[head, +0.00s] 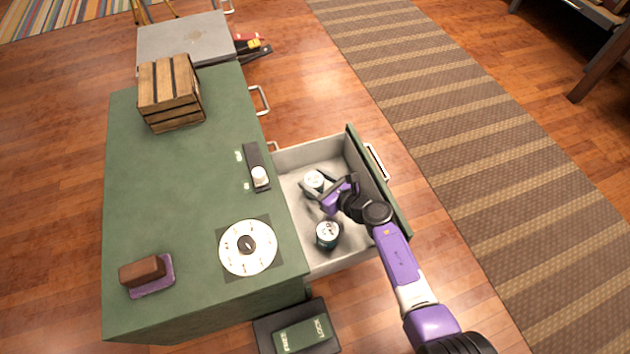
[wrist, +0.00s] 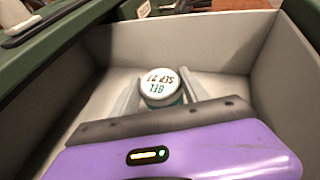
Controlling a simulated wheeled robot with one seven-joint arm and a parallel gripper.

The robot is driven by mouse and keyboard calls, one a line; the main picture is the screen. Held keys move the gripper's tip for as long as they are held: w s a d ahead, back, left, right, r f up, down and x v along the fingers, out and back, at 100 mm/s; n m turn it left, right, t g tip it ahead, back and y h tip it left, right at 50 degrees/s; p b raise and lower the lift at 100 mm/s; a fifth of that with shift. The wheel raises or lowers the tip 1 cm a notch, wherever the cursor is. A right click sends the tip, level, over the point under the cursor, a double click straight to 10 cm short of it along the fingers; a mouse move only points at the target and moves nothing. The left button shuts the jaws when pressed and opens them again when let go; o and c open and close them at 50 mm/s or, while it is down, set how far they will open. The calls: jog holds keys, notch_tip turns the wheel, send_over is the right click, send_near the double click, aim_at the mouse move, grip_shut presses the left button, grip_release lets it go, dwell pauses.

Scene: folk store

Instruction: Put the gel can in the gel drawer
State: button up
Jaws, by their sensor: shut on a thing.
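The gel can (wrist: 161,82) has a white lid with dark lettering and a teal side. It stands upright between the two fingers of my gripper (wrist: 160,95) in the wrist view. In the head view the can (head: 313,179) is inside the open drawer (head: 288,200), toward its far end, with my gripper (head: 318,190) shut on it. I cannot tell whether its base touches the drawer floor. A second can (head: 327,234), dark-sided with a pale top, stands in the near part of the same drawer, apart from the held one.
The green cabinet top (head: 180,200) holds a wooden crate (head: 170,92), a brown block on a purple pad (head: 147,273), a round white dial (head: 247,247) and a slider panel (head: 257,168). A dark box (head: 297,330) lies by the cabinet's near end. A striped rug (head: 450,130) lies right.

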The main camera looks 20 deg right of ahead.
jog(key=shift+f, duration=0.1)
jog(key=o, duration=1.5)
jog(key=shift+r, duration=0.25)
jog(key=p+v, duration=0.5)
jog(key=v, duration=0.7)
